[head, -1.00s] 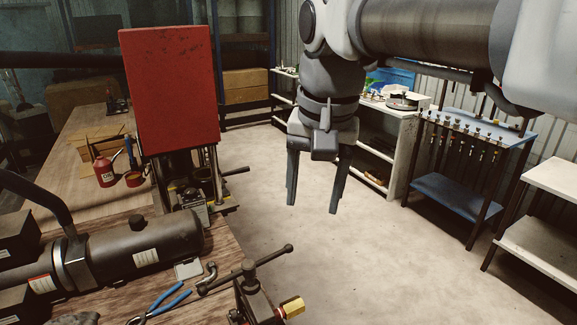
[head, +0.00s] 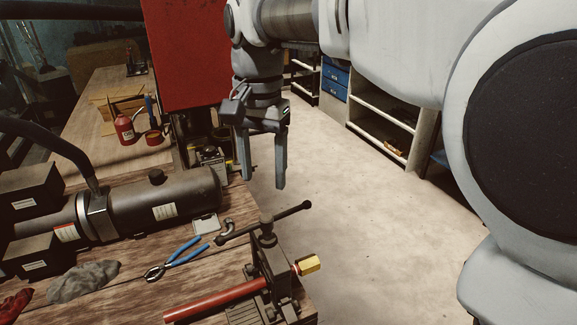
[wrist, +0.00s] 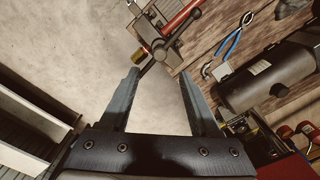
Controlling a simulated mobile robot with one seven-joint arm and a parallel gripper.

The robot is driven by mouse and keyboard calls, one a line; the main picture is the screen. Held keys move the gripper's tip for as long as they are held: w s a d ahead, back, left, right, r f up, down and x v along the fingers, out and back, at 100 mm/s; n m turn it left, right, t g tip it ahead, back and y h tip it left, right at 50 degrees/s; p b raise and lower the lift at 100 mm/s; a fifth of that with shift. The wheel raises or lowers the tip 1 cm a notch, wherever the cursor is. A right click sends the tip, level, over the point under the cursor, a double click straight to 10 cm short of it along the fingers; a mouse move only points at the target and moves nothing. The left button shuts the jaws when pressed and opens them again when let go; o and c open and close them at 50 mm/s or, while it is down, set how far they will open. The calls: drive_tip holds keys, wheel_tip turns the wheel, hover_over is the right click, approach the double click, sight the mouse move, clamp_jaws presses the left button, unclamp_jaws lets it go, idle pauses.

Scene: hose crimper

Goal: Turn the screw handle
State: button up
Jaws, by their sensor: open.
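The screw handle (head: 288,214) is a dark T-bar with knobbed ends on top of a vise-like crimper (head: 277,285) at the bench's front right corner. A red hose (head: 215,300) with a brass hex fitting (head: 308,265) lies through the crimper. My gripper (head: 263,183) is open and empty, pointing down above and behind the handle, apart from it. In the wrist view the handle (wrist: 147,70) shows beyond my gripper's open fingers (wrist: 164,75), with its end near the left fingertip; I cannot tell the exact distance.
Blue-handled pliers (head: 180,256), a black cylinder (head: 165,200) and grey rag (head: 84,280) lie on the wooden bench left of the crimper. A red machine panel (head: 186,55) stands close behind my gripper. Open floor (head: 370,230) is to the right.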

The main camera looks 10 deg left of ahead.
sight(267, 216)
wheel_tip(267, 216, down, 9)
drive_tip(key=shift+f, duration=0.15)
clamp_jaws()
idle(0.5)
idle(1.0)
